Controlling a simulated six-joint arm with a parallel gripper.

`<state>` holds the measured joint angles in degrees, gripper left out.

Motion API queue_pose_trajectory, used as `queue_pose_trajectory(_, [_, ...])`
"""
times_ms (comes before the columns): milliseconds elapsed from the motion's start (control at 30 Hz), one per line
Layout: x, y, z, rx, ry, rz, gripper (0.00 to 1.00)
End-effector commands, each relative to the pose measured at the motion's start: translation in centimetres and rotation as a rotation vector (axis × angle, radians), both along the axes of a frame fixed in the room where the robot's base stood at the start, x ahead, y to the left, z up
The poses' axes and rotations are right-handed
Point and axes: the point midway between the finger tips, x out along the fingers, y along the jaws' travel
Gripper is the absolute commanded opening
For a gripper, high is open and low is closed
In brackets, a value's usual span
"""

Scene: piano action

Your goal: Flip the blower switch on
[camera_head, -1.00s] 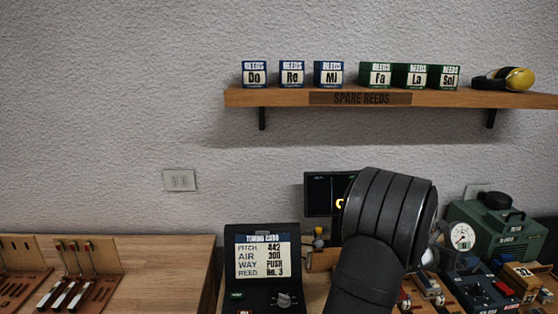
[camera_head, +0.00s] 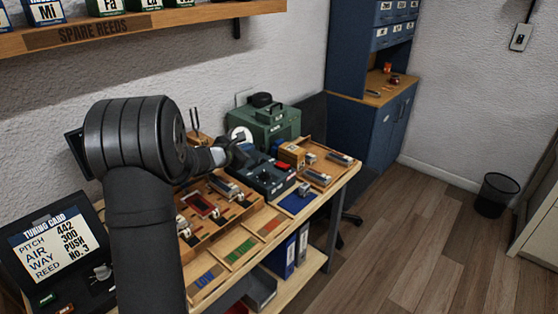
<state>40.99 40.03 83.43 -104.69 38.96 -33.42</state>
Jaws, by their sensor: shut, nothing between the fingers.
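A green machine (camera_head: 278,125) with a round white gauge and a black knob on top stands at the back of the bench; it looks like the blower. In front of it is a dark blue box (camera_head: 262,178) with a red part on top. I cannot tell which small part is the blower switch or how it is set. My gripper (camera_head: 238,154) is small and dark in this view, shut and empty, in front of the gauge and above the left end of the blue box. My arm hides part of the bench; contact cannot be told.
A tuning card display (camera_head: 54,243) stands at the left. Wooden trays (camera_head: 332,178) with small metal parts and coloured mats (camera_head: 298,203) lie on the bench. A shelf (camera_head: 170,21) hangs above. A blue cabinet (camera_head: 370,120) and a bin (camera_head: 494,195) stand at the right; the floor between is open.

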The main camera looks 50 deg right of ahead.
Motion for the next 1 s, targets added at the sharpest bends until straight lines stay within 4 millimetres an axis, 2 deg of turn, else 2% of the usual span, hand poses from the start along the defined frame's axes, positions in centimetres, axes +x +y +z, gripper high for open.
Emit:
queue_pose_trajectory(100, [-0.9, -1.6, 0.6, 0.062, -0.279, -0.164, 0.00])
queue_pose_trajectory(300, [-2.1, -3.4, 1.1, 0.149, -0.753, -0.440, 0.00])
queue_pose_trajectory(700, [-3.3, -5.6, 1.2, 0.246, -1.678, -1.018, 0.00])
queue_pose_trajectory(900, [-3.0, -6.0, 1.1, 0.253, -2.045, -1.281, 0.00])
queue_pose_trajectory(1000, [-2.9, -6.0, 1.1, 0.249, -2.163, -1.374, 0.00])
